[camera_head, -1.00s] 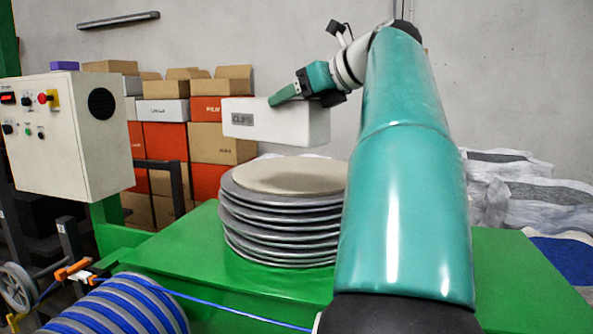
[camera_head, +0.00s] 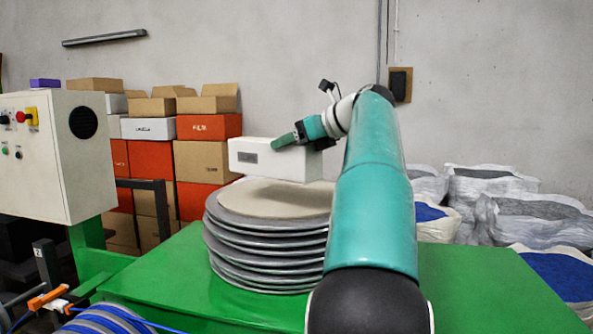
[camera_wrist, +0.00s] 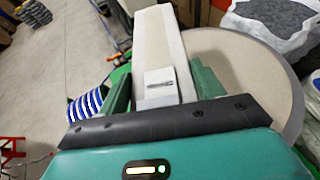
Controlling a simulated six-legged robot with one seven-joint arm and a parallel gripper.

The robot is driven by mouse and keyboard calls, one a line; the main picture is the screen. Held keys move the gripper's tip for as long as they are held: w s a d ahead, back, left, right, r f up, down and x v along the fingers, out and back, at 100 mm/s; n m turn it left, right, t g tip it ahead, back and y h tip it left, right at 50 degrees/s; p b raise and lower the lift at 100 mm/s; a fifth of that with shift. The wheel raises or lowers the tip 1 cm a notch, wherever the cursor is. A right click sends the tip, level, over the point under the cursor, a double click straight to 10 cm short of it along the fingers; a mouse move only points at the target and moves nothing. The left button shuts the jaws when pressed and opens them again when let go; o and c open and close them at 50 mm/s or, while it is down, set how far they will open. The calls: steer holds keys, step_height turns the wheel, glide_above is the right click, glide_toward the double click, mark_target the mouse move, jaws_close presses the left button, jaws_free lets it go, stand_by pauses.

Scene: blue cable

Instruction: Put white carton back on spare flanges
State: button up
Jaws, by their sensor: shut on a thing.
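The white carton (camera_head: 275,160) is a long box with a grey label, held just above the stack of spare flanges (camera_head: 265,245) in the head view. Its underside looks close to the beige top disc (camera_head: 285,199); I cannot tell whether they touch. My gripper (camera_head: 290,140) is shut on the carton from above and the right. In the wrist view the carton (camera_wrist: 160,60) lies between the two green fingers of my gripper (camera_wrist: 158,90), with the round beige disc (camera_wrist: 235,65) below and to the right.
The stack stands on a green table (camera_head: 470,275), clear to the right of my arm. A control box (camera_head: 45,155) stands at left. Cardboard boxes (camera_head: 205,150) are piled behind, and filled sacks (camera_head: 535,220) lie at the back right. A blue cable (camera_head: 125,315) runs at lower left.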

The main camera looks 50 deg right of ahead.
steer(key=d+f, duration=0.1)
steer(key=w+d+f, duration=0.1)
steer(key=f, duration=0.1)
steer(key=shift+w+d+f, duration=0.15)
steer(key=shift+w+d, duration=0.05)
steer(key=shift+d, duration=0.05)
steer(key=shift+d+f, duration=0.15)
steer(key=shift+f, duration=0.8)
steer(key=shift+d+f, duration=0.1)
steer(key=shift+f, duration=0.8)
steer(key=shift+w+d+f, duration=0.1)
steer(key=shift+w, duration=0.1)
steer(key=shift+s, duration=0.1)
steer(key=o, duration=1.7)
steer(key=shift+f, duration=0.2)
